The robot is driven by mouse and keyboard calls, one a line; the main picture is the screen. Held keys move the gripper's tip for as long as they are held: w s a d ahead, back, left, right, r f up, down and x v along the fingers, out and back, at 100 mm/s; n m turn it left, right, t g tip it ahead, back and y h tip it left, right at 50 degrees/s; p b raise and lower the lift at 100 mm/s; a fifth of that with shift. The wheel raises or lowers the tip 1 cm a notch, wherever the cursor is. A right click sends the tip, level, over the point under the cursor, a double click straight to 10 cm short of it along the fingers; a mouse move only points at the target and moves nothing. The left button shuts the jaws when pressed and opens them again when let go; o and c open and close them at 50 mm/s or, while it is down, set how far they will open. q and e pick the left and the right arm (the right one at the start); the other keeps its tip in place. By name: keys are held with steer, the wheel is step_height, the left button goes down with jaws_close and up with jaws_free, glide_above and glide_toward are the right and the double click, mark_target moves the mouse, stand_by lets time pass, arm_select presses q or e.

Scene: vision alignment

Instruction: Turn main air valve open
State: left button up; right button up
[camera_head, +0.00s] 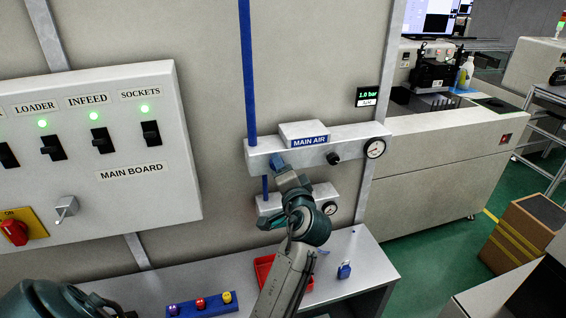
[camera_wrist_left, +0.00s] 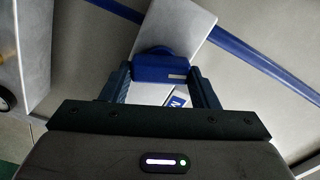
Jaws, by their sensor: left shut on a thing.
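The main air unit (camera_head: 345,143) is a grey bar on the wall with a MAIN AIR label (camera_head: 310,141), a blue pipe (camera_head: 248,70) from above and a round gauge (camera_head: 375,148). Its blue valve handle (camera_head: 277,161) is at the left end, partly hidden by my left gripper (camera_head: 283,172). In the left wrist view the blue handle (camera_wrist_left: 160,69) sits between the two fingers of my left gripper (camera_wrist_left: 162,78), which is shut on it. A small display (camera_head: 368,96) beside the unit reads 1.0 bar.
A main board (camera_head: 100,160) with switches, green lamps and a red knob (camera_head: 14,232) is on the left. A second grey unit with a gauge (camera_head: 329,209) sits below, partly behind my arm. The bench (camera_head: 355,262) holds a red tray (camera_head: 264,270), a blue padlock (camera_head: 344,270) and a blue rack (camera_head: 202,307).

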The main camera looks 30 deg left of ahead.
arm_select(q)
steer(key=m+p, duration=0.2)
steer(key=m, duration=0.2)
steer(key=shift+r, duration=0.15)
stand_by(0.6)
steer(key=o, duration=0.8)
steer(key=shift+a, duration=0.1)
steer(key=shift+o, duration=0.9)
steer(key=shift+w+a+f, duration=0.1)
steer(key=shift+a+f, duration=0.15)
steer(key=shift+d, duration=0.15)
